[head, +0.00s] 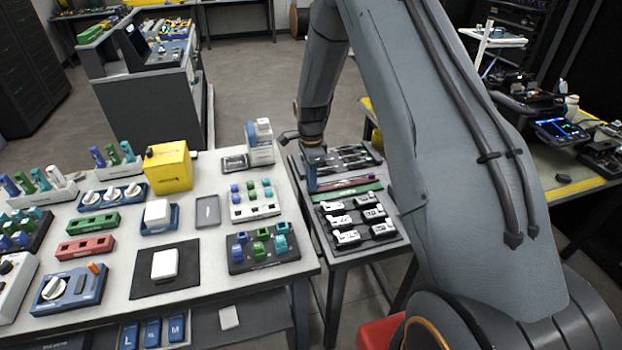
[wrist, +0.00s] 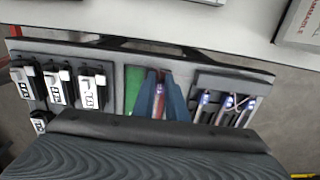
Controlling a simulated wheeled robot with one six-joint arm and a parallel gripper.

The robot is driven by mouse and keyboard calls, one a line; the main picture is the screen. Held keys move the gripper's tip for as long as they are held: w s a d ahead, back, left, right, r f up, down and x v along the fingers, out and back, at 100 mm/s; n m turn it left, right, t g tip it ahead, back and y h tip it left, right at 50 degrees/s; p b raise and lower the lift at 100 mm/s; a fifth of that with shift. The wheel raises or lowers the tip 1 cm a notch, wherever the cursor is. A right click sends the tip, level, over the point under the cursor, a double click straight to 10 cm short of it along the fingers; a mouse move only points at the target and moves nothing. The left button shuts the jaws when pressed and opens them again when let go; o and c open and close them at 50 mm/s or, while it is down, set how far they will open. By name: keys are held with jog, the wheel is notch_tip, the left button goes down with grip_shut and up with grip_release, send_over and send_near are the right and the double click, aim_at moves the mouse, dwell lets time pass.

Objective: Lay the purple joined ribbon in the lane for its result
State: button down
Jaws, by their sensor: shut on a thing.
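My gripper (head: 313,187) is low over the dark board on the small side table. In the wrist view its blue fingers (wrist: 160,98) are closed around a thin ribbon with a pale, purplish part (wrist: 160,88), apparently the purple joined ribbon. It is over the red lane (wrist: 158,112); I cannot tell whether it touches the lane. The green lane (wrist: 132,88) lies beside it on the left and shows in the head view (head: 350,194). The red lane with a purplish strip (head: 350,182) lies behind the green one. Most of the ribbon is hidden by the fingers.
A dark tray (wrist: 240,84) with several pale-tipped ribbons is right of the lanes in the wrist view. Several white-and-black holders (head: 348,237) fill the board's near part. The main white table (head: 205,240) with devices and racks stands left, across a narrow gap.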

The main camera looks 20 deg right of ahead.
jog(key=shift+f, duration=0.15)
jog(key=c, duration=1.7)
grip_release()
jog(key=shift+s+f, duration=0.1)
jog(key=shift+s, duration=0.1)
jog(key=shift+s+f, duration=0.1)
jog(key=shift+f, duration=0.05)
jog(key=shift+w+r+b, duration=0.15)
jog(key=shift+r+b, duration=0.2)
jog(key=shift+r, duration=1.1)
jog(key=shift+w+r+b, duration=0.15)
jog(key=shift+r+b, duration=0.25)
jog(key=shift+r, duration=1)
jog(key=shift+w+r+b, duration=0.15)
jog(key=shift+r+b, duration=0.2)
jog(key=shift+r, duration=1.1)
